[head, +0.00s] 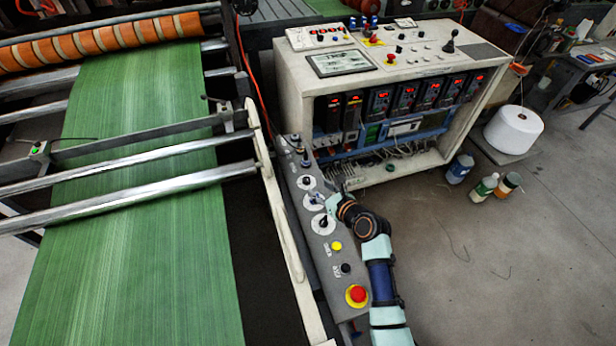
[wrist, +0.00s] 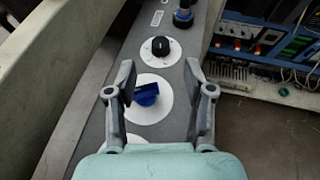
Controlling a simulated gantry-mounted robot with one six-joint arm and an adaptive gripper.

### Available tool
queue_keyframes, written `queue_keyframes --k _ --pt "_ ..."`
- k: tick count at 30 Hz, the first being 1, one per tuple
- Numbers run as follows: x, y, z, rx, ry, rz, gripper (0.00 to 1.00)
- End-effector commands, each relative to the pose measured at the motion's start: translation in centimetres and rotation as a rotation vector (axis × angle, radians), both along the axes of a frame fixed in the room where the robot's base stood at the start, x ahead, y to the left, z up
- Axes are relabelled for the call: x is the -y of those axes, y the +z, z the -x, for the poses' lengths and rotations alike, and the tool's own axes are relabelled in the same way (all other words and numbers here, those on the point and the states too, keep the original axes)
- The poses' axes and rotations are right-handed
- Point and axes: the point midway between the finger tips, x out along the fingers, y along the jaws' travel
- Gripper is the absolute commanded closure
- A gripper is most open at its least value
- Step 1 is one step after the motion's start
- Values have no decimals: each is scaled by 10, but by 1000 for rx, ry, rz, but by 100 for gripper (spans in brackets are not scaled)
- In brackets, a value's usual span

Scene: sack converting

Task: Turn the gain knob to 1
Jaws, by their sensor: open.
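The grey control panel (head: 335,262) carries several dials on white round plates in a row. In the wrist view a blue knob (wrist: 146,94) on its white plate sits between the fingers of my gripper (wrist: 159,82), left of the middle of the gap. The fingers are open, one on each side, and I see no contact. Above it is a black knob (wrist: 160,46) on a white plate. A third white plate (wrist: 132,139) is mostly hidden by my gripper. In the head view my gripper (head: 330,197) is over the dial row. Dial labels are too small to read, so I cannot tell which is gain.
The panel also has a yellow button (head: 336,246), a black button (head: 345,268) and a red mushroom button (head: 357,294). The machine frame (head: 282,225) runs close along its left. A cabinet (head: 385,170) stands behind.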

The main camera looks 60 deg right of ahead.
Motion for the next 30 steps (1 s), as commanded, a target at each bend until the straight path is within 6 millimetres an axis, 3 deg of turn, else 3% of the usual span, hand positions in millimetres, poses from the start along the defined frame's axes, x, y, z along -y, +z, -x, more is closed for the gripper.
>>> queue_keyframes --k 5,18,27,30 --pt "3 -4 -4 5 -4 -4 47" --pt "35 -32 -59 2 -1 -4 47" --pt "37 -30 -62 1 -2 -4 47" --pt "37 -30 -62 1 -2 -4 64"
